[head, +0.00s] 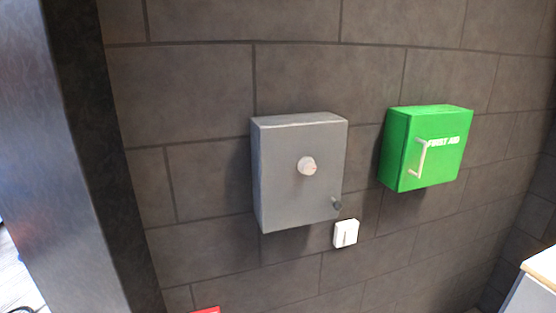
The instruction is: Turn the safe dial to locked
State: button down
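The safe (282,200) is a grey box fixed to the dark tiled wall, a little right of the middle of the head view. Its door appears shut. A round whitish dial (307,166) sits near the centre of its front face. The dial's markings are too small to read, so I cannot tell which setting it points to. My gripper is not in view.
A green first aid box (436,150) with a pale handle hangs to the right of the safe. A small white switch (346,233) is on the wall below right. A dark pillar (95,160) stands at the left. A pale-topped surface (541,272) is at the lower right. A red item (206,310) shows at the bottom edge.

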aim_at(307, 165)
jog(key=i+j, duration=0.15)
jog(key=j, duration=0.2)
jog(key=i+j, duration=0.1)
jog(key=j, duration=0.3)
jog(key=i+j+z, duration=0.1)
jog(key=j, duration=0.25)
jog(key=i, duration=0.05)
